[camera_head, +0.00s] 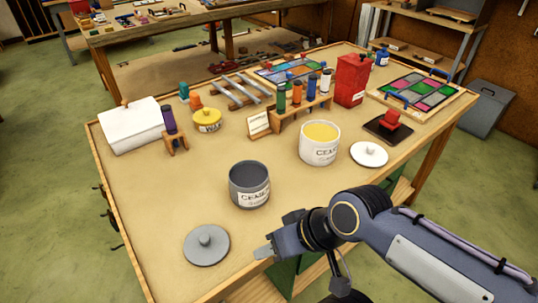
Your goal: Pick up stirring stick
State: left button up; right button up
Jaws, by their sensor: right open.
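My right gripper (272,237) reaches in from the lower right over the front edge of the workbench (155,235). It is open, and I see nothing held in it. A white pot (320,144) with a yellow top surface stands farther back. I cannot clearly make out a stirring stick; one could be hidden by the gripper or too small to tell. My left gripper is not in view.
A white lid (369,154) lies right of the white pot. Behind are a bottle rack (301,111), a red can (352,79), a white box (131,125), a yellow tin (207,121) and a coloured glass panel (417,95). The bench's left front is mostly clear.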

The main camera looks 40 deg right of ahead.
aim_at(281, 90)
jog(key=k+z, duration=0.1)
jog(key=z, duration=0.4)
jog(key=k+l+z, duration=0.1)
jog(key=z, duration=0.35)
jog(key=l+z, duration=0.15)
jog(key=z, duration=0.35)
jog(key=k+l, duration=0.05)
